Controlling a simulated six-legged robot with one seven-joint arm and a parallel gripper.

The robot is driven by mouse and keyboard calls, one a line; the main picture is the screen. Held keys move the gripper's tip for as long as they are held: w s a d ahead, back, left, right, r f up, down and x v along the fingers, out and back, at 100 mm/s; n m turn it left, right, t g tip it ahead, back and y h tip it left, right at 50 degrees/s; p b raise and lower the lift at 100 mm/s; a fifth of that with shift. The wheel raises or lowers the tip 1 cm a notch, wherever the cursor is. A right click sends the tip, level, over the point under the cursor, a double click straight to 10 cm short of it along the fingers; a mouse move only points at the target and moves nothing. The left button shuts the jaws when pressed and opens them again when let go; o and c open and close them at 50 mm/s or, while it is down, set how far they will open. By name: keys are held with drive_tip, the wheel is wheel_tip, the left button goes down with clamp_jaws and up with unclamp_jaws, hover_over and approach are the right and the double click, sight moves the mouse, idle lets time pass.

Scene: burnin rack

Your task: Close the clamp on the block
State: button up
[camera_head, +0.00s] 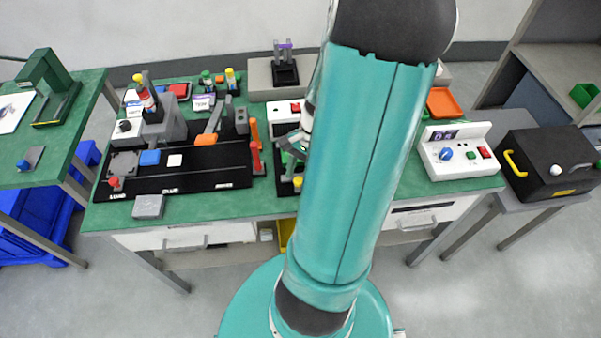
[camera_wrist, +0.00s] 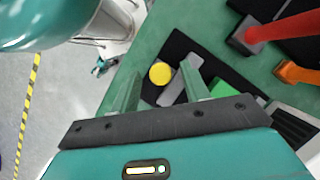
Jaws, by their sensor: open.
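The clamp (camera_wrist: 182,82) looks like a grey bar with a round yellow knob (camera_wrist: 160,73) on a black base, near the table edge in the wrist view. A green block (camera_wrist: 228,91) lies right of the bar, partly hidden by my right finger. In the head view the clamp's yellow knob (camera_head: 298,182) shows at the front of the black base (camera_head: 285,187), just left of my arm. My gripper (camera_wrist: 162,70) is open, with one green finger on each side of the knob in the picture. I cannot tell whether the fingers touch it.
A red handle (camera_wrist: 285,28) and an orange handle (camera_wrist: 295,73) stand close on the right in the wrist view. A black labelled panel (camera_head: 205,180) lies left of the clamp in the head view. A white control box (camera_head: 456,150) stands right of my arm.

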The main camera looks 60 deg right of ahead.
sight(294, 175)
clamp_jaws()
drive_tip(key=shift+w+d, duration=1.4)
drive_tip(key=shift+d, duration=0.15)
unclamp_jaws()
drive_tip(key=shift+w+d, duration=0.1)
drive_tip(key=v, duration=1.4)
